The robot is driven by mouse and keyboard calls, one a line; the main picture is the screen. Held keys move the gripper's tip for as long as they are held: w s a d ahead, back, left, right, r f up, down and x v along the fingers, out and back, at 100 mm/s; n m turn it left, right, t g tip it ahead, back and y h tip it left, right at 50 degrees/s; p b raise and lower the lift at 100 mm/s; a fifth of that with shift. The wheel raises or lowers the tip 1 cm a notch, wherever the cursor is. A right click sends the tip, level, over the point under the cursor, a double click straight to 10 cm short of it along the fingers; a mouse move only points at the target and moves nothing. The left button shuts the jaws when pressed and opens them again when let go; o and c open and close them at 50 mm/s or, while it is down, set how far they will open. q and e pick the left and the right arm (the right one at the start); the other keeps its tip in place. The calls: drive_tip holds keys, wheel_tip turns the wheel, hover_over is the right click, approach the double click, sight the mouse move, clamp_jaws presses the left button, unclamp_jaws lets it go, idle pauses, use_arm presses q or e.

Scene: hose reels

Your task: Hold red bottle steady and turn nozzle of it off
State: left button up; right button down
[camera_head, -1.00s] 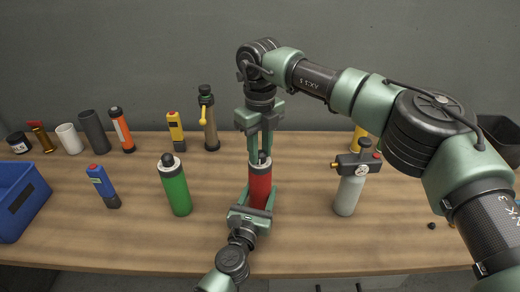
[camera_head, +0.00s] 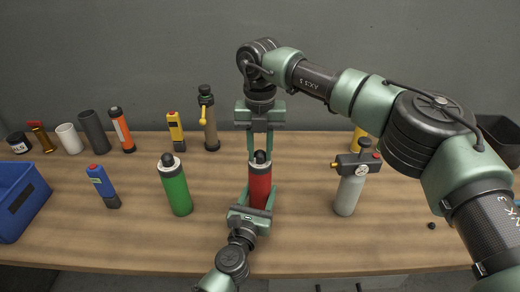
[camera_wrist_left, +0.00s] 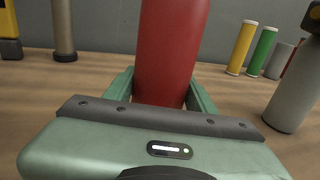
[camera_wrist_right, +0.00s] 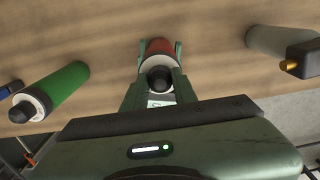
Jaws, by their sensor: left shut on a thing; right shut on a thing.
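The red bottle (camera_head: 260,188) stands upright on the table in the middle of the head view, with a pale collar and a black nozzle (camera_head: 260,157) on top. My left gripper (camera_head: 261,200) is shut around its lower body from the front; the red body also fills the middle of the left wrist view (camera_wrist_left: 170,50). My right gripper (camera_head: 260,150) points down from above and is shut on the nozzle at the top. In the right wrist view the black nozzle (camera_wrist_right: 158,80) shows between the fingers, with the red body (camera_wrist_right: 160,47) beyond.
A green bottle (camera_head: 175,188) stands to the left and a grey bottle with a gauge (camera_head: 350,188) to the right. A blue torch (camera_head: 102,187) and blue bin (camera_head: 18,200) are further left. Several cylinders line the back. Table near the red bottle is clear.

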sight(260, 153)
drive_tip(key=shift+m, duration=1.7)
drive_tip(key=shift+w, duration=0.1)
drive_tip(key=shift+d, duration=0.1)
drive_tip(key=c, duration=1.1)
unclamp_jaws()
wheel_tip(260, 153, up, 12)
